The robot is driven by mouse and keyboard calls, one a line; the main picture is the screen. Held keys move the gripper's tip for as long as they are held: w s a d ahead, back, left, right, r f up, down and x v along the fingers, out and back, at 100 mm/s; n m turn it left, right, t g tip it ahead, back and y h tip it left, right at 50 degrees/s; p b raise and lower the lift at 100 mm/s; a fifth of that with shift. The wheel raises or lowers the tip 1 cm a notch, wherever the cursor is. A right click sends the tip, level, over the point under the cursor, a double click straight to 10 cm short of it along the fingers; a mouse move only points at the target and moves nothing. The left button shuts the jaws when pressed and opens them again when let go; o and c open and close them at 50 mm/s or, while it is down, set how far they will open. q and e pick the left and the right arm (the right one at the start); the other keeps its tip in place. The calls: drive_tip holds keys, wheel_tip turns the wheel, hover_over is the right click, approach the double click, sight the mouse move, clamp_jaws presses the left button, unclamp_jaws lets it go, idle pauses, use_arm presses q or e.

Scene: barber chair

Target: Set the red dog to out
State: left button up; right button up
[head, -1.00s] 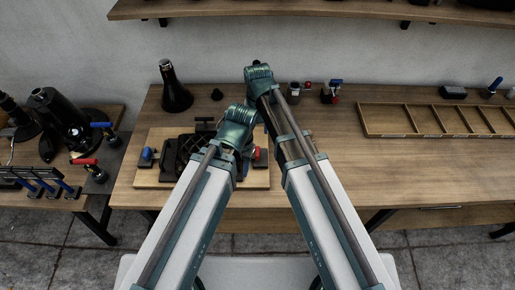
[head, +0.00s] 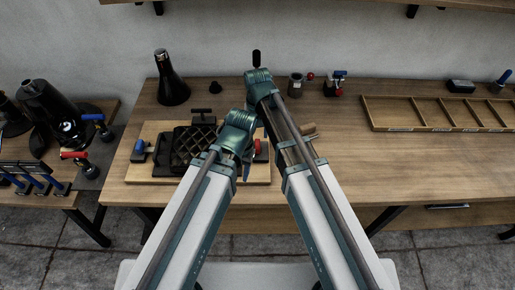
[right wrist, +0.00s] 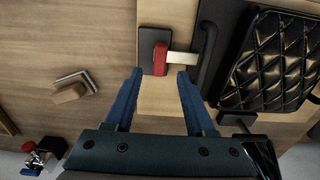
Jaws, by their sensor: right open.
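The red dog (right wrist: 161,58) sits on a dark plate at the edge of a light wooden board (right wrist: 165,100). In the head view the red dog (head: 258,147) shows partly beside my arm. A pale bar reaches from it toward the black quilted pad (right wrist: 272,62). My right gripper (right wrist: 159,76) is open, its blue fingers either side of the red dog's near end in the picture; I cannot tell whether they touch it. In the head view the right jaws are hidden behind my arm. My left jaws cannot be made out.
A blue dog (head: 139,147) is at the board's left side. A wooden-handled tool (right wrist: 72,92) lies on the bench beside the board. A black cone-shaped bottle (head: 171,80), small clamps (head: 334,83) and a divided tray (head: 430,112) stand farther back. The bench's right front is clear.

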sight(258, 144)
use_arm(q)
wheel_tip(258, 144, down, 6)
drive_tip(key=b, duration=0.5)
drive_tip(key=shift+f, duration=0.1)
use_arm(e)
wheel_tip(258, 144, down, 6)
drive_tip(key=shift+f, duration=0.1)
clamp_jaws()
idle(0.7)
